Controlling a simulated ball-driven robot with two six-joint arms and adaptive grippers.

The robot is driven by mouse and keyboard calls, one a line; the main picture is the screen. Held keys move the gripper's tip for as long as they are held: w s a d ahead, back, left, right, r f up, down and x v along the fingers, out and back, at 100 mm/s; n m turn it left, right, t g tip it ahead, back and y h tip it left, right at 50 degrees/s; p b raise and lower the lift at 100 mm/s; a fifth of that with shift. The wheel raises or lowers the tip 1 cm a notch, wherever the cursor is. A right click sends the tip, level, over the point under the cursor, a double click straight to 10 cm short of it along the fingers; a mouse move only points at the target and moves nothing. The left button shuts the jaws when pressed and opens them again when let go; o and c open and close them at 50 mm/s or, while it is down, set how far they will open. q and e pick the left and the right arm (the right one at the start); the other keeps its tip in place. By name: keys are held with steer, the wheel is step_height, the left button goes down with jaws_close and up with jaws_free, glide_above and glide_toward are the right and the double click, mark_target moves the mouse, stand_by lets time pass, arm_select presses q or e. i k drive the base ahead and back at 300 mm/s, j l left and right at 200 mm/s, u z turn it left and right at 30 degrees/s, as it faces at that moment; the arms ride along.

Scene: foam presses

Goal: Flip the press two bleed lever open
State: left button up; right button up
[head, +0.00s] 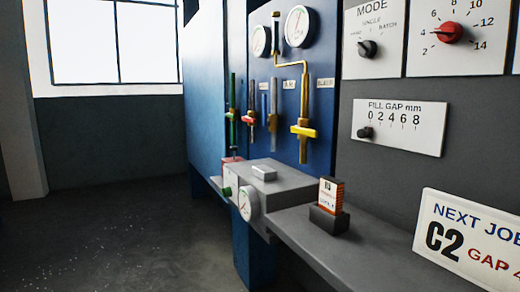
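A blue press panel (330,60) stands in the middle of the head view. On it are several small valves on upright pipes. A yellow lever (304,130) lies roughly level across a brass pipe at the right. The small labels above the valves are too small to read, so I cannot tell which is the press two bleed lever. Neither of my grippers is in view.
Two round gauges (298,26) sit above the valves. A grey block (268,178) with a gauge (245,205) juts out below. A small orange-and-white box (331,193) stands on a grey ledge (375,245). A control panel with a red knob (449,33) is at right. Open floor (110,235) lies left.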

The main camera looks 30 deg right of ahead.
mark_target(297, 129)
steer(key=z, duration=1.25)
